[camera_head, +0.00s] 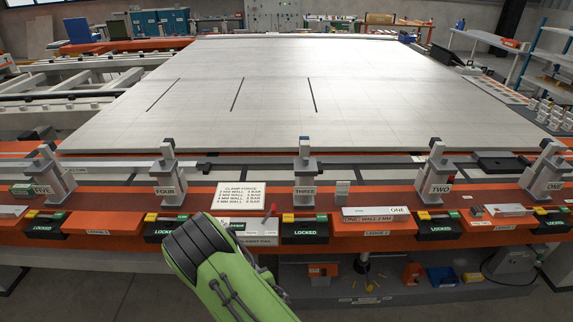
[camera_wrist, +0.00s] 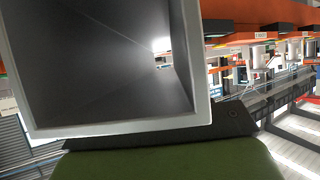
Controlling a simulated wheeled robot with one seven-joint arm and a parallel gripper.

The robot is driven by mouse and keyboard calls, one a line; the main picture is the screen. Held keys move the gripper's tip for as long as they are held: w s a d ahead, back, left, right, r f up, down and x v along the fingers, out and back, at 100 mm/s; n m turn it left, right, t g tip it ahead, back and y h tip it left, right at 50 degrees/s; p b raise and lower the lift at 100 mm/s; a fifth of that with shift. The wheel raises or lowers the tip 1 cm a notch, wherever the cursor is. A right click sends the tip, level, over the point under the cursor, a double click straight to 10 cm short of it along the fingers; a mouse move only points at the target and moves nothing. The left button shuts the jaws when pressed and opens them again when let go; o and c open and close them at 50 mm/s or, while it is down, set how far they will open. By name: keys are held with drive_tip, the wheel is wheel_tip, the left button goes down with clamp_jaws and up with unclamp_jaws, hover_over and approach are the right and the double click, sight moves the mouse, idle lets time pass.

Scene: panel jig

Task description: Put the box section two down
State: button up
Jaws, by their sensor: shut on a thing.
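A hollow square box section (camera_wrist: 203,70) with a pale rim and dark grey inner walls fills much of the wrist view, its open end facing the camera. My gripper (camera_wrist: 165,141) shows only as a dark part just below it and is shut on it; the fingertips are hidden. No label shows on the held piece, so I cannot tell its number. In the head view my green arm reaches up from the bottom, and neither the gripper nor the held section can be made out. Clamp TWO (camera_head: 437,172) stands upright at the right of the bench.
A white section marked ONE (camera_head: 375,212) lies on the orange front ledge. Clamps THREE (camera_head: 305,172), FOUR (camera_head: 168,175) and ONE (camera_head: 544,175) line the edge of a large grey panel (camera_head: 290,85). Green-and-black LOCKED units (camera_head: 304,230) sit along the ledge. A clamp force card (camera_head: 240,196) lies mid-left.

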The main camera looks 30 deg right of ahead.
wheel_tip(320, 180, up, 4)
drive_tip(key=p, duration=0.2)
drive_tip(key=shift+p, duration=0.4)
drive_tip(key=shift+s+r+p, duration=0.1)
drive_tip(key=shift+p, duration=0.2)
drive_tip(key=shift+s+d+f+b, duration=0.2)
drive_tip(key=shift+d+f+b, duration=0.1)
drive_tip(key=shift+f, duration=0.4)
drive_tip(key=shift+w, duration=0.1)
